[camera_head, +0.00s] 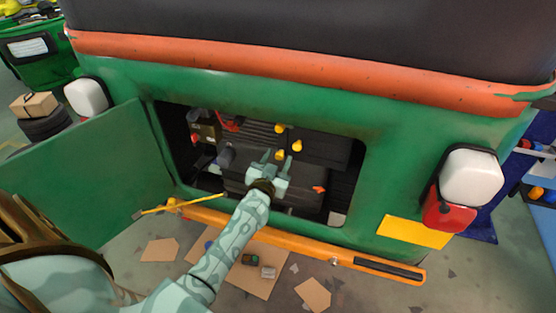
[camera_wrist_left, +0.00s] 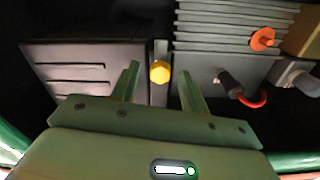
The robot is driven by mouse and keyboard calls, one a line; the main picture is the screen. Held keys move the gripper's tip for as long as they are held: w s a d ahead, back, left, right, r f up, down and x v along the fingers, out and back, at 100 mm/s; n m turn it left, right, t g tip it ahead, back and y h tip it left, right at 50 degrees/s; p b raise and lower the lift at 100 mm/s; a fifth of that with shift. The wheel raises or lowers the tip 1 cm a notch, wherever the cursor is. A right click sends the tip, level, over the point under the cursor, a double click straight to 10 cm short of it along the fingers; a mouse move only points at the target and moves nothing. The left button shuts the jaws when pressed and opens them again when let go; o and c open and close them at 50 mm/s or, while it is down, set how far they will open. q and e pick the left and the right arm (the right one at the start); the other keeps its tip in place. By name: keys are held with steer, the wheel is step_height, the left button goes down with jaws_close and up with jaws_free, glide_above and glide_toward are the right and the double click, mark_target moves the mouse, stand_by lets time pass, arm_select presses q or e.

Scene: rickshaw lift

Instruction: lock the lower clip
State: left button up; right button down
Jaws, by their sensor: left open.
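The open rear bay of the green rickshaw holds dark engine parts and small yellow knobs. In the head view one yellow knob (camera_head: 280,128) is higher, and another yellow knob (camera_head: 297,146) is lower and to the right. My left gripper (camera_head: 277,157) reaches into the bay, fingers apart and empty. In the left wrist view a yellow hexagonal knob (camera_wrist_left: 160,72) on a grey upright strip shows between the open fingers (camera_wrist_left: 157,80). I cannot tell whether they touch it. Which part is the lower clip, and whether it is locked, is unclear. My right gripper is not in view.
The green hatch door (camera_head: 90,175) hangs open on the left. The orange bumper (camera_head: 300,249) runs below the bay. A ribbed grey block (camera_wrist_left: 235,40) and a red cable (camera_wrist_left: 252,101) lie right of the fingers. Cardboard pieces (camera_head: 160,250) lie on the floor.

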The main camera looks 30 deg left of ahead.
arm_select(q)
steer(key=shift+w, duration=0.35)
jaws_close()
